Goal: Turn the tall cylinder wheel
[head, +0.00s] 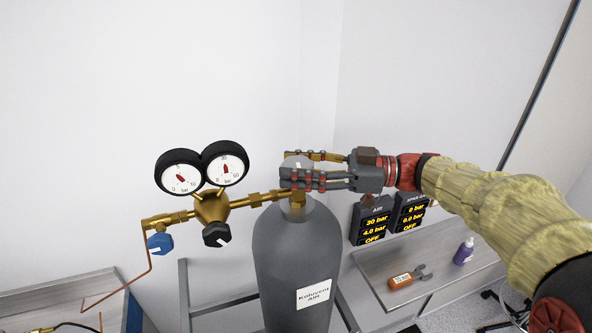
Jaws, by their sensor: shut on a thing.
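The tall grey gas cylinder (296,255) stands upright in the middle of the head view, with a white label reading "AIR" low on its front. Its pale grey wheel (297,162) sits on top of the brass valve, partly hidden by my fingers. My gripper (303,168) reaches in from the right, with its fingers on either side of the wheel and shut on it. A brass regulator (211,207) with two round gauges extends left from the valve. Its black knob (216,234) and a blue knob (160,244) hang below.
Two dark displays, one marked AIR (373,221), are on the wall at right. Below them a shelf (440,262) holds an orange-handled tool (408,278) and a purple bottle (463,251). A grey metal frame (222,306) stands around the cylinder. A bench (60,288) is at lower left.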

